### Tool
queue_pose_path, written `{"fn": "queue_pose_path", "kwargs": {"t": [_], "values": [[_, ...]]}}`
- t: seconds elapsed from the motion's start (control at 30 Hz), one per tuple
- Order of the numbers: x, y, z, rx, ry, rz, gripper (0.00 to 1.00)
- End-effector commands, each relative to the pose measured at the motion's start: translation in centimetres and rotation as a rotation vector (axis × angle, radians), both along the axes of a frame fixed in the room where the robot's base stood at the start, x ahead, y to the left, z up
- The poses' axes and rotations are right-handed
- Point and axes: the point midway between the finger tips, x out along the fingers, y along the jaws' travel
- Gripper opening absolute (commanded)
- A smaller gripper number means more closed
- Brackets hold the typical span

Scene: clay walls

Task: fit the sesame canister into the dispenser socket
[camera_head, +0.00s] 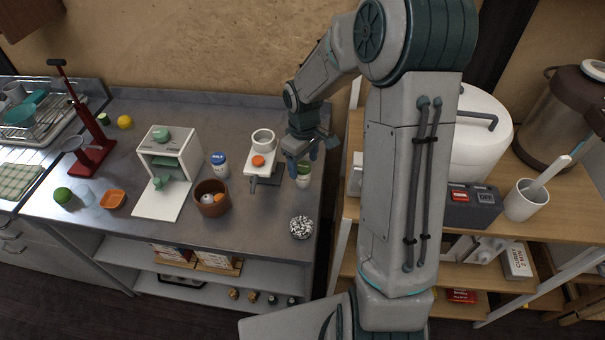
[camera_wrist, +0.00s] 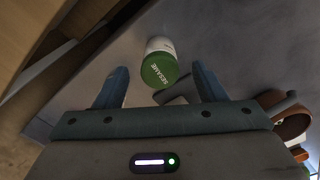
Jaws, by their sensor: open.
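The sesame canister (camera_head: 303,180) is white with a green lid and stands on the metal counter near its right edge. In the wrist view the canister (camera_wrist: 160,67) shows its lid, lettered SESAME, toward the camera. My gripper (camera_head: 302,161) is above the canister, pointing down. In the wrist view the fingers of my gripper (camera_wrist: 160,78) are spread apart, with the canister beyond and between them, not clasped. The white dispenser (camera_head: 261,170) stands just left of the canister, with an orange button. A round white ring, seemingly the socket (camera_head: 263,137), is at its top.
A blue-lidded salt canister (camera_head: 219,165) and a brown bowl (camera_head: 211,198) stand left of the dispenser. A speckled black-and-white ball (camera_head: 301,227) lies near the front edge. A white machine (camera_head: 170,160) stands farther left. A wooden shelf unit (camera_head: 350,205) is on the right.

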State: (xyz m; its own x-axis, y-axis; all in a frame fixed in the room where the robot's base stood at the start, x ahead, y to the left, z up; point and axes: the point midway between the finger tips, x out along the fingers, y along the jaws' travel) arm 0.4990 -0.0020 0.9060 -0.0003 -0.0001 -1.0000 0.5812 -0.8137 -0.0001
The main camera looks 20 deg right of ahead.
Motion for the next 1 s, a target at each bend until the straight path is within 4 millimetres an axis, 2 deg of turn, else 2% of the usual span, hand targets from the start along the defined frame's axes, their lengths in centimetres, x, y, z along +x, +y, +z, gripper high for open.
{"fn": "queue_pose_path", "kwargs": {"t": [0.1, 0.2, 0.47, 0.63, 0.67, 1.0], "values": [[0.0, 0.1, -1.7, 0.0, 0.003, 0.0, 0.64], [0.1, 0.1, -2.5, 0.001, 0.001, 0.0, 0.64], [0.1, 0.0, -2.7, 0.0, 0.0, 0.0, 0.64], [0.1, 0.0, -2.7, 0.0, 0.0, 0.0, 0.17], [0.1, 0.1, -2.7, 0.0, 0.0, 0.0, 0.14], [0.2, 0.0, -2.1, 0.0, -0.003, -0.001, 0.14]]}}
